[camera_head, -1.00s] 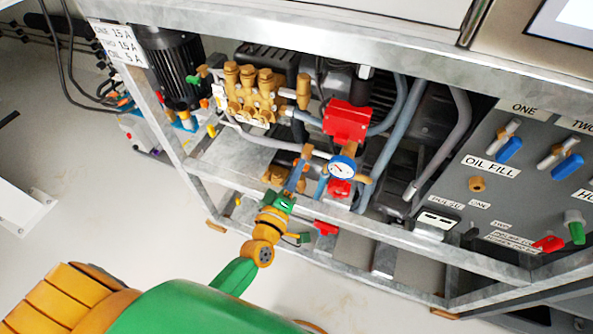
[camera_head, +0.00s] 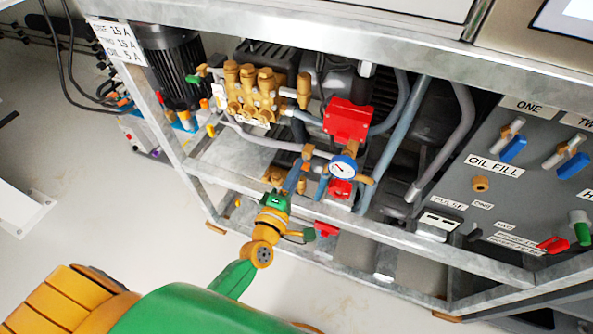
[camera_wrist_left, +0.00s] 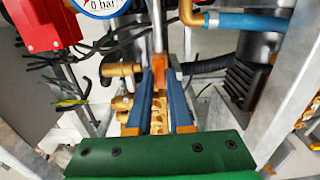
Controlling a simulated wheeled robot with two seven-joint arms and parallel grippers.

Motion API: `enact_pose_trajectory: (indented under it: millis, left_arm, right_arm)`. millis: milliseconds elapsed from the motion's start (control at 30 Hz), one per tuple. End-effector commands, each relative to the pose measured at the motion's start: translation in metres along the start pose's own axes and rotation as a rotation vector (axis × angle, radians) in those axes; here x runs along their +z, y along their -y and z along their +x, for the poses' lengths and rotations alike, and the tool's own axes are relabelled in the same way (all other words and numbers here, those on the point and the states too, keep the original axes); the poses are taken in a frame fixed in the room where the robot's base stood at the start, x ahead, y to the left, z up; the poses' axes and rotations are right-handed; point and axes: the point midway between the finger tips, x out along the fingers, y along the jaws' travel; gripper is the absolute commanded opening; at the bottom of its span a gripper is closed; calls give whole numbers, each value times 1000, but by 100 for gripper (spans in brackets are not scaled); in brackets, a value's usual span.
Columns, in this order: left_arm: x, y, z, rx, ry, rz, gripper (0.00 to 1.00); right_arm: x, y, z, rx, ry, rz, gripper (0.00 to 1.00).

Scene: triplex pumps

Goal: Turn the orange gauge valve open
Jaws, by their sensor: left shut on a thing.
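My left gripper (camera_head: 298,172) reaches into the pump frame from below. Its blue fingers are shut on the orange gauge valve (camera_wrist_left: 159,72), beside the gauge. In the left wrist view the gripper (camera_wrist_left: 162,88) has the orange handle between its fingertips. The round pressure gauge (camera_head: 342,168) has a white face and blue rim. It also shows in part at the top of the left wrist view (camera_wrist_left: 98,5), reading 0 bar. The fingers hide part of the valve, so its exact angle is hard to tell. My right gripper is out of view.
A red box (camera_head: 347,120) sits above the gauge and a brass pump head (camera_head: 250,92) to its left. Grey hoses (camera_head: 407,125) run to the right. The metal frame's lower rail (camera_head: 390,238) passes close to my left gripper. The control panel (camera_head: 500,190) stands at right.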

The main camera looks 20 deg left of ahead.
Motion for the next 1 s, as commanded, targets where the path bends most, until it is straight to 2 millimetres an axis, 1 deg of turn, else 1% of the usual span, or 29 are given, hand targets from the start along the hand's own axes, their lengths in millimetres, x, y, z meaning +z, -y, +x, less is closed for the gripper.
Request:
enact_pose_trajectory:
  millis: [300, 333, 367, 400, 433, 667, 733, 767, 900, 1000]
  left_arm:
    - [1, 2, 0, -4, 2, -3, 0]
    - [1, 2, 0, -4, 2, -3, 27]
    - [1, 1, 0, -4, 1, -3, 35]
    - [0, 1, 0, -3, 1, -2, 46]
    - [0, 1, 0, -3, 1, -2, 49]
    - [0, 0, 0, -1, 0, -1, 49]
    - [0, 1, -4, -2, 1, 0, 49]
    - [0, 1, -8, -4, 1, 0, 49]
    - [0, 2, -38, -6, 3, 1, 49]
    - [0, 2, -57, -6, 2, 0, 49]
  right_arm:
    - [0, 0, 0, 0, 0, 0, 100]
    - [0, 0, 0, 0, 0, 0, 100]
    - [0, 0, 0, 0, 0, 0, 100]
    - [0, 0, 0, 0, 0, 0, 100]
    - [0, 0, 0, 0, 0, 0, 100]
    - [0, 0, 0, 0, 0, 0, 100]
    - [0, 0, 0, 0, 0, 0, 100]
    - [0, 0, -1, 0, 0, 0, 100]
    - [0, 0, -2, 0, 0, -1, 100]
    - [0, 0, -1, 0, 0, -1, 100]
